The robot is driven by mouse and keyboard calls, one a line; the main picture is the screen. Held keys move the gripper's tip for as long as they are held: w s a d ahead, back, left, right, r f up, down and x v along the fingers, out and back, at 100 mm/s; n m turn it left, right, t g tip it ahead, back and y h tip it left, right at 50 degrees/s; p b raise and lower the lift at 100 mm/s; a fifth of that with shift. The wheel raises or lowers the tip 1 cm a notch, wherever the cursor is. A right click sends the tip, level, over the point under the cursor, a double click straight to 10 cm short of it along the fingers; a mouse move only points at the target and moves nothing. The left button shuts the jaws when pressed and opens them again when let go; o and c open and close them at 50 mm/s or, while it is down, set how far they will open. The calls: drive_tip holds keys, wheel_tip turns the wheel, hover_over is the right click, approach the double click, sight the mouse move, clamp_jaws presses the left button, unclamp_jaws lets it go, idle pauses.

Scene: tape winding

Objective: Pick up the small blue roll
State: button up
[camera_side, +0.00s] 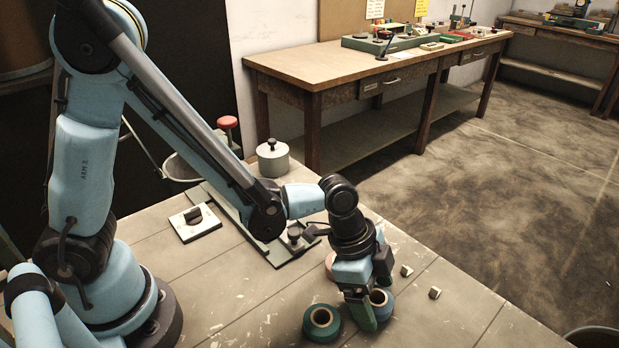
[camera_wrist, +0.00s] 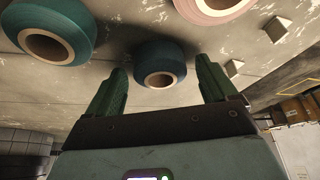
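The small blue roll (camera_wrist: 158,75) is dark blue with a pale brown core. In the wrist view it lies between and just beyond my gripper's (camera_wrist: 161,66) two green fingertips, with a gap on both sides. My gripper is open and empty, pointing down. In the side view my gripper (camera_side: 372,304) is low over the table at the blue roll (camera_side: 385,308), and one finger hides part of it. I cannot tell whether the fingers reach down around it.
A larger teal roll (camera_side: 321,322) lies close on the left in the side view, and a pink roll (camera_side: 330,262) lies behind my gripper. Two small pale blocks (camera_side: 406,271) (camera_side: 435,293) lie to the right. A grey weight (camera_side: 272,158) stands farther back.

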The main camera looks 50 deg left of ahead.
drive_tip(key=c, duration=1)
drive_tip(key=shift+r, duration=0.1)
